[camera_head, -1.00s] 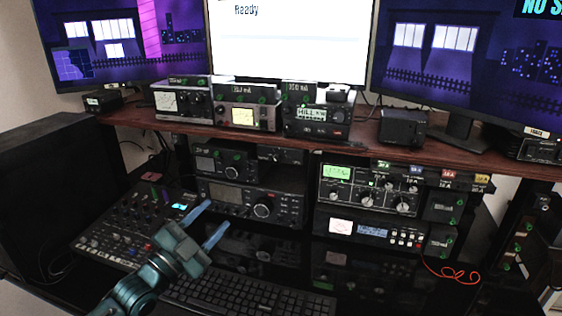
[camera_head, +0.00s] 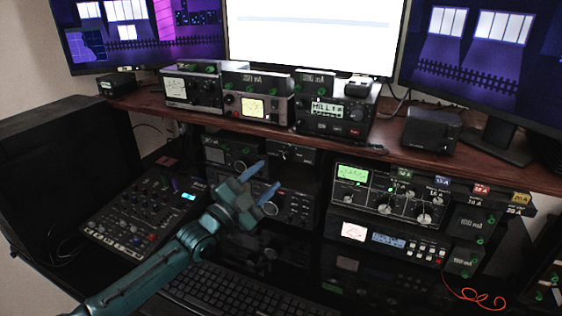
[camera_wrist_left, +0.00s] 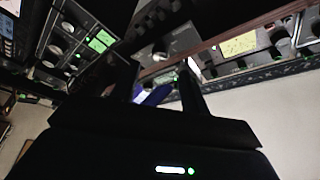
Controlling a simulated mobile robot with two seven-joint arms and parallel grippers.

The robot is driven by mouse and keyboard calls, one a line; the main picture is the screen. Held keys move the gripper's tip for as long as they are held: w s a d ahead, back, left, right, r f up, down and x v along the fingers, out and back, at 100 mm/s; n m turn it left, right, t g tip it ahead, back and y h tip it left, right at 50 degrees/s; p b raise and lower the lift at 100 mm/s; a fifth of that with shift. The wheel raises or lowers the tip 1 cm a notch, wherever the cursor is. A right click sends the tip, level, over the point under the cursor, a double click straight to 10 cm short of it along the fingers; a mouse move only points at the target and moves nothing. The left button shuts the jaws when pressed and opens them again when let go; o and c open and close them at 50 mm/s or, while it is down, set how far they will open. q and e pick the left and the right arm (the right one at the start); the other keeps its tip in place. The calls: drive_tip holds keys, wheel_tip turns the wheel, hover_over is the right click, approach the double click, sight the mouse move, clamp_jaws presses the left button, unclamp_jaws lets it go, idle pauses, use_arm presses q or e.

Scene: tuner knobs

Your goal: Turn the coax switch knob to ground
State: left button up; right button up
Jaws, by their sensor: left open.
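A small dark box (camera_head: 291,153) sits under the shelf, right of another small radio. It looks like the coax switch, but its label is too small to read. A light round knob on what may be the same box shows in the left wrist view (camera_wrist_left: 160,55); its setting cannot be read. My left gripper (camera_head: 268,177) is open and empty, its blue fingers apart. It hovers in front of and below the box, over the front of the larger radio, with no visible touch. My right gripper is in neither view.
The wooden shelf (camera_head: 395,152) overhangs this gear. A large radio (camera_head: 300,208) stands below the box, partly behind my gripper. The tuner (camera_head: 388,195) with its green meter is to the right. A mixer (camera_head: 140,215) and keyboard (camera_head: 235,292) lie in front.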

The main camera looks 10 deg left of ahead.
sight(285, 161)
use_arm(q)
drive_tip(key=x, duration=0.6)
drive_tip(key=shift+w+d+r, duration=0.1)
drive_tip(key=shift+w+d, duration=0.05)
drive_tip(key=shift+w, duration=0.05)
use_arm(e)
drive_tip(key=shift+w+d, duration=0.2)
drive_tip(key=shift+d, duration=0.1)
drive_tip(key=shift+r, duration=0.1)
use_arm(q)
drive_tip(key=shift+c, duration=0.2)
drive_tip(key=c, duration=0.9)
drive_tip(key=shift+c, duration=0.2)
drive_tip(key=shift+n, duration=0.3)
drive_tip(key=n+t, duration=0.1)
drive_tip(key=n, duration=0.1)
drive_tip(key=n+y, duration=0.1)
drive_tip(key=n, duration=0.1)
drive_tip(key=shift+d+f+t, duration=0.15)
drive_tip(key=shift+f+t, duration=0.05)
drive_tip(key=shift+t, duration=0.2)
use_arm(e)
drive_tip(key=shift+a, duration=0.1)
use_arm(q)
drive_tip(key=shift+d+n+t+y, duration=0.1)
drive_tip(key=shift+n+t+y, duration=0.5)
drive_tip(key=shift+n, duration=1)
drive_tip(key=shift+n+t+y, duration=0.2)
drive_tip(key=shift+n+y, duration=0.8)
drive_tip(key=shift+n, duration=0.6)
